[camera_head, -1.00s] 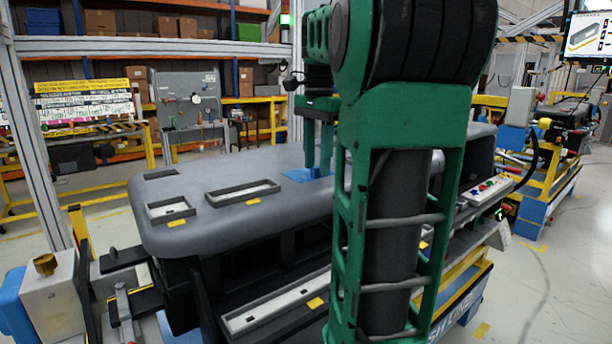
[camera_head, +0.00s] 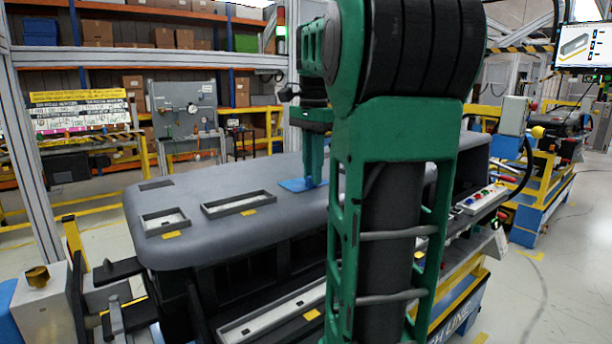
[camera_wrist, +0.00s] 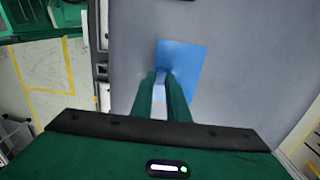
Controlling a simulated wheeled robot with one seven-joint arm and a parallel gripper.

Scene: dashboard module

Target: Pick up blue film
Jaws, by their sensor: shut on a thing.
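The blue film (camera_head: 298,184) is a small flat blue sheet on the grey top of the dashboard module (camera_head: 190,190), seen just left of my arm in the head view. In the wrist view the blue film (camera_wrist: 185,58) lies under my fingertips, with a raised blue bit between them. My gripper (camera_wrist: 163,78) has its two green fingers pinched close together on that bit. In the head view my gripper (camera_head: 312,182) points down at the film, and my arm hides part of the module. I cannot tell whether the sheet is lifted off the surface.
Recessed frames (camera_head: 240,203) with yellow tags sit in the module top to the left. A control panel with buttons (camera_head: 483,198) is on the right side. A metal post (camera_head: 40,140) stands at the left.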

